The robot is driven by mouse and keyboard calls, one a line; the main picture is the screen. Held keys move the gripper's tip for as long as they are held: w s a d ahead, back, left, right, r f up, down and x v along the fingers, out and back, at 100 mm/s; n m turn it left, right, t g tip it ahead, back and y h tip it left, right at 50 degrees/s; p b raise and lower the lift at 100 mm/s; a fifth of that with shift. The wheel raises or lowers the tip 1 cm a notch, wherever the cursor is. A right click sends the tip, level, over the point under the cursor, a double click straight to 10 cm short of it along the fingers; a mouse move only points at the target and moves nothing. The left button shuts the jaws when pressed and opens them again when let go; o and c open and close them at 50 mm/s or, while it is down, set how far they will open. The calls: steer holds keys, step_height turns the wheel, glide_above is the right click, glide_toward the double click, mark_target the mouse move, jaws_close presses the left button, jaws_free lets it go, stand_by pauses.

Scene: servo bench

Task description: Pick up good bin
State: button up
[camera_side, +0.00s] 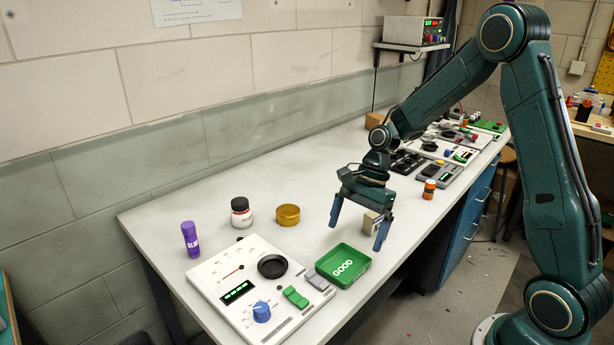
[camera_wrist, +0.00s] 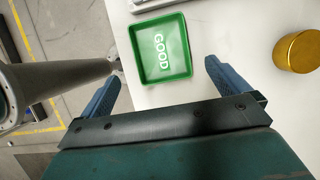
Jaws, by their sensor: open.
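The good bin (camera_side: 343,266) is a shallow green square tray with "GOOD" in white on its floor. It lies flat and empty near the front edge of the white bench, just right of the control panel. It also shows in the wrist view (camera_wrist: 161,50), upper middle, ahead of the fingertips. My gripper (camera_side: 358,232) is above the bench, behind and slightly right of the bin, fingers pointing down. In the wrist view my gripper (camera_wrist: 162,82) has its two blue fingers wide apart with nothing between them. It is apart from the bin.
A control panel (camera_side: 225,285) with a blue knob and green switch stands left of the bin. A brass tin (camera_side: 288,215), a white jar (camera_side: 241,213) and a purple tube (camera_side: 190,239) stand behind. An orange container (camera_side: 429,189) stands to the right. A small box (camera_side: 372,222) shows behind my gripper.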

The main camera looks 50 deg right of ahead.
mark_target(342, 269)
steer(key=shift+x, duration=1.1)
steer(key=x, duration=0.4)
steer(key=shift+w+a, duration=0.1)
steer(key=shift+a, duration=0.05)
steer(key=shift+a+f, duration=0.15)
steer(key=shift+f, duration=0.3)
steer(key=shift+f, duration=0.25)
steer(key=shift+c, duration=0.2)
steer(key=c, duration=1.1)
steer(key=shift+c, duration=0.2)
steer(key=shift+r, duration=0.2)
